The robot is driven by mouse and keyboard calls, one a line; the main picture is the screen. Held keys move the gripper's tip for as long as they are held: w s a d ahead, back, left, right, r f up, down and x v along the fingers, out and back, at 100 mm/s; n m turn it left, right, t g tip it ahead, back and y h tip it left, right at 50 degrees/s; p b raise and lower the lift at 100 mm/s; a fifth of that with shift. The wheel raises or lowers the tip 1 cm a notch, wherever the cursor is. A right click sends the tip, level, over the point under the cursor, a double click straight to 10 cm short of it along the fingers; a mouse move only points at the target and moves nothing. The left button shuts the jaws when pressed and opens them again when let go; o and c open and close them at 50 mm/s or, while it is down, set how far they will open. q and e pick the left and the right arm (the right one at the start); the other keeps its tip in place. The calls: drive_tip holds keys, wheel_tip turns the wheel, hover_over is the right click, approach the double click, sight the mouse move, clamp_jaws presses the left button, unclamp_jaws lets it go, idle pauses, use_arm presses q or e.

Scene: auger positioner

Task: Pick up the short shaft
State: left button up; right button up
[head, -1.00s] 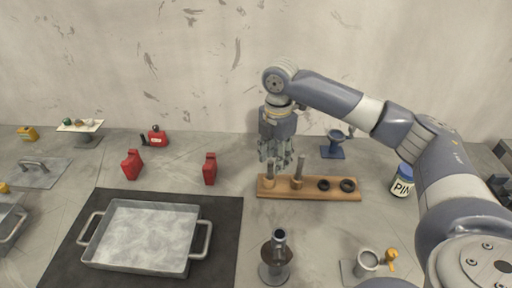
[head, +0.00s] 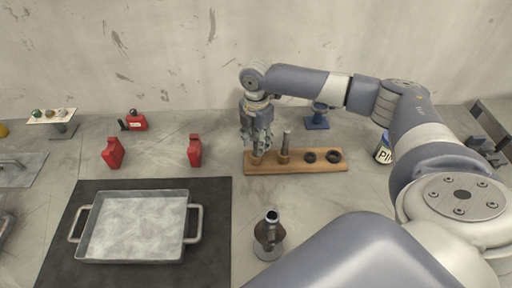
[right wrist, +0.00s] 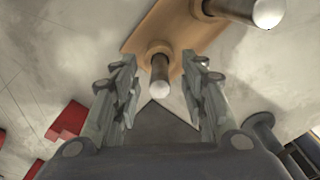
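The short shaft (right wrist: 160,76) stands upright in the left end of a wooden board (head: 310,167). In the head view the gripper mostly hides this shaft, and only its lower part (head: 256,159) shows. My right gripper (head: 257,146) points down at it. In the right wrist view the gripper (right wrist: 163,98) is open, with one finger on each side of the shaft and gaps visible on both sides. A taller shaft (head: 286,141) stands just to the right on the same board. My left gripper is not in view.
Two dark rings (head: 322,157) lie on the board's right part. A blue stand (head: 317,118) is behind it and a PIN can (head: 384,149) to its right. A metal tray (head: 137,226), red bottles (head: 195,151) and a dark metal stand (head: 269,235) are also on the table.

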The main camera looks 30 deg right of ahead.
drive_tip(key=shift+f, duration=1)
drive_tip(key=shift+r, duration=0.1)
clamp_jaws()
